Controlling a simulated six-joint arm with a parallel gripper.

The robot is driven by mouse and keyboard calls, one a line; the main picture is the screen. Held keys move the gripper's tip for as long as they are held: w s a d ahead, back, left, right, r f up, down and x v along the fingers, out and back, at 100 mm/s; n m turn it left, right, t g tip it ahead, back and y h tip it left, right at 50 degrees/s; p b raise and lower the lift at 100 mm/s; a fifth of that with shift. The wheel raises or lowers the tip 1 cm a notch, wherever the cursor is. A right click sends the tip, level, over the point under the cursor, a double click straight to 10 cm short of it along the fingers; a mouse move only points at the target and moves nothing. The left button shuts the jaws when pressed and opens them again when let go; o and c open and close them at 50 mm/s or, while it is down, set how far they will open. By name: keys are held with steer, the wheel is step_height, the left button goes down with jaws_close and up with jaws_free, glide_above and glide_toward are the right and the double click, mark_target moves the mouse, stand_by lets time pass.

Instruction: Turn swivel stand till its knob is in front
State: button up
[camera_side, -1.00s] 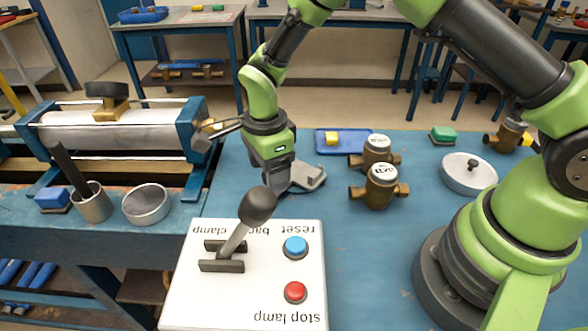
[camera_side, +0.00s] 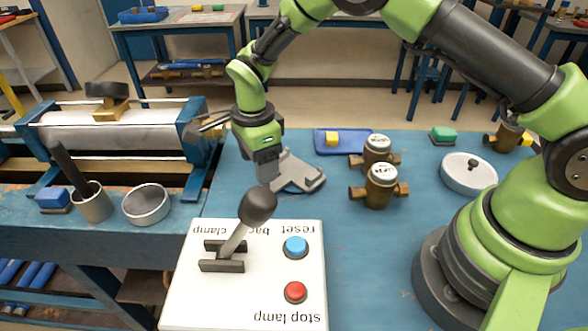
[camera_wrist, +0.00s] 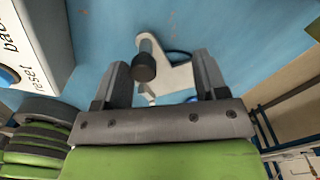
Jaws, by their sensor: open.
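My gripper (camera_side: 303,177) is open, low over the blue bench behind the control box, its grey fingers pointing right and down in the side view. In the wrist view my gripper (camera_wrist: 160,65) has its fingers apart. Between and beyond them is a light grey, angular piece, which looks like the swivel stand (camera_wrist: 180,76). Its dark round knob (camera_wrist: 144,68) is on the left part, the side towards the control box, nearer the left finger. I cannot tell whether a finger touches it. In the side view I cannot separate the stand from the grey gripper.
The control box (camera_side: 265,305) with lever (camera_side: 240,232) stands in front. Two brass meters (camera_side: 382,186) (camera_side: 377,151) and a blue tray (camera_side: 325,149) are to the right and behind. A white disc with a dark knob (camera_side: 468,180) lies farther right. A roller machine (camera_side: 110,135) is left.

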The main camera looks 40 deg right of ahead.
steer(key=shift+w+d, duration=0.15)
steer(key=shift+w, duration=0.4)
steer(key=shift+w+d, duration=0.15)
steer(key=shift+w, duration=0.35)
steer(key=shift+w+d, duration=0.5)
steer(key=shift+w, duration=0.3)
steer(key=o, duration=0.4)
steer(key=shift+o, duration=0.2)
steer(key=shift+r, duration=0.1)
steer(key=shift+r, duration=2.7)
